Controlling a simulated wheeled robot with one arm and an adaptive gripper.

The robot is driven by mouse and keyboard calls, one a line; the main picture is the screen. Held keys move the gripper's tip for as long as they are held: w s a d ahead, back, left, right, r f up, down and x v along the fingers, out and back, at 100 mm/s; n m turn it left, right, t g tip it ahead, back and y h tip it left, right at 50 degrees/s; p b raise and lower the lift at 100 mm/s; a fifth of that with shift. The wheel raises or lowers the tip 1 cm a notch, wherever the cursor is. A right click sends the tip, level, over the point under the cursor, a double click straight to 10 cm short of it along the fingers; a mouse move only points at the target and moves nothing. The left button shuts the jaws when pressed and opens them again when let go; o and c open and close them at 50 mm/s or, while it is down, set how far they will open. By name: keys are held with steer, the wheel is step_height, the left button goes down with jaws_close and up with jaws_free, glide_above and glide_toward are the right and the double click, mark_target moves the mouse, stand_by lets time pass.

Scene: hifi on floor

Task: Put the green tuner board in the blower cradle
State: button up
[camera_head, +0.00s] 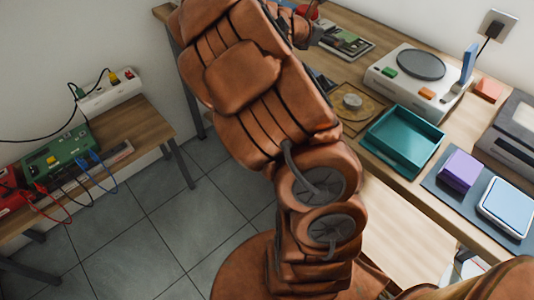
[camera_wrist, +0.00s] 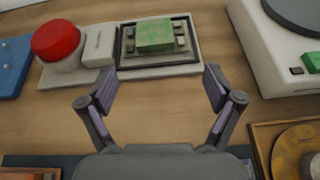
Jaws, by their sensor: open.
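A small green block (camera_wrist: 155,38) sits inside a dark-framed recess of a pale cradle-like tray (camera_wrist: 187,68) in the wrist view. The tray also shows in the head view (camera_head: 345,40), at the far end of the workbench. Another green board (camera_head: 60,158) with wires lies on the low bench at left in the head view. I cannot tell for sure which is the tuner board, or whether this tray is the blower cradle. My gripper (camera_wrist: 160,88) is open and empty, its fingers apart at the near side of the tray, with bare wood between them.
A red push button (camera_wrist: 57,40) stands left of the tray. A white device with a round grey plate (camera_head: 420,64) stands to its right. A teal tray (camera_head: 442,133), a brass disc plate (camera_head: 366,113), a purple box (camera_head: 459,170) and a power strip (camera_head: 112,93) are around.

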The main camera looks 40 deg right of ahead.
steer(key=s+a+m+y, duration=0.1)
steer(key=s+a+m, duration=0.2)
steer(key=a, duration=0.1)
steer(key=s+a+m+g+y, duration=0.1)
steer(key=s+a+m, duration=0.2)
steer(key=a+m, duration=0.1)
steer(key=s+a+m+y, duration=0.1)
steer(key=s+a+m, duration=0.2)
steer(key=a, duration=0.2)
steer(key=shift+s+a+f+g+y, duration=0.1)
steer(key=shift+s+a+g+y, duration=0.2)
steer(key=shift+s+a+y, duration=0.1)
steer(key=s+a+f+m+y, duration=0.2)
steer(key=s+a, duration=0.3)
steer(key=a, duration=0.5)
steer(key=s+a+f+m+y, duration=0.2)
steer(key=s+a+m+y, duration=0.1)
steer(key=a, duration=0.8)
steer(key=s+a+f+m+y, duration=0.2)
steer(key=s+a+y, duration=0.2)
steer(key=s+a, duration=0.3)
steer(key=a, duration=0.3)
steer(key=shift+s+a+f+m+g+y, duration=0.2)
steer(key=shift+a+f+m+g+y, duration=0.1)
steer(key=shift+g, duration=0.1)
step_height(320, 180, up, 11)
steer(key=p, duration=1.1)
steer(key=shift+w+d+r, duration=0.15)
steer(key=shift+w+r, duration=0.05)
